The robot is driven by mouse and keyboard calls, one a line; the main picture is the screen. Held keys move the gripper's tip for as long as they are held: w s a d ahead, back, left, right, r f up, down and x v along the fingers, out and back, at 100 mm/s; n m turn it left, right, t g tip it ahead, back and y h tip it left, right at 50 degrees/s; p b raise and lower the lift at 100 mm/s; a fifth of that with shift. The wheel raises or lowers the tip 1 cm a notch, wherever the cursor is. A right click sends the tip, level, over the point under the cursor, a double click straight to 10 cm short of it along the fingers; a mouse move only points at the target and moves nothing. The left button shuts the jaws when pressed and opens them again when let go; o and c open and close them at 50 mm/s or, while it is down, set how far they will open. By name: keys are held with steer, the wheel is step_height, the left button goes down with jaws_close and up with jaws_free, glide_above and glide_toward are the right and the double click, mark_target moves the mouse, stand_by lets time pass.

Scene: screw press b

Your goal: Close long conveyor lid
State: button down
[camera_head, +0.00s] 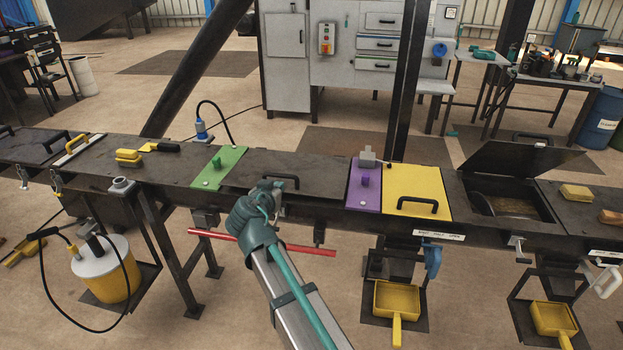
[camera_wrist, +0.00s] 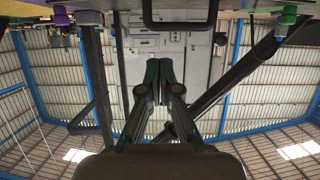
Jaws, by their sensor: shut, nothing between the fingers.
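The long dark conveyor lid (camera_head: 318,170) lies between a green panel (camera_head: 220,167) and a purple panel (camera_head: 364,184) in the head view. A dark line shows under its front edge, so it looks nearly flat; I cannot tell if it is fully seated. My gripper (camera_head: 284,184) is at the lid's front edge in the head view, partly covering it and its handle. In the wrist view my gripper (camera_wrist: 158,66) has its fingers together and empty. A dark handle (camera_wrist: 180,22) shows at the top of that view, apart from the fingertips.
A shorter dark lid (camera_head: 525,157) stands raised at the right over an open trough. A yellow lid (camera_head: 415,188) with a handle lies beside the purple panel. A red bar (camera_head: 312,249) passes below my arm.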

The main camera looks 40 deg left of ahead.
steer(key=p, duration=0.3)
glide_above(285, 191)
steer(key=s+d, duration=0.1)
steer(key=s, duration=0.1)
step_height(285, 191, down, 3)
steer(key=shift+w+d+f+p, duration=0.15)
steer(key=shift+f+p, duration=0.3)
steer(key=shift+f, duration=0.65)
steer(key=shift+s+d+f+p, duration=0.1)
steer(key=shift+f+p, duration=0.35)
steer(key=shift+f, duration=0.6)
steer(key=shift+f, duration=0.1)
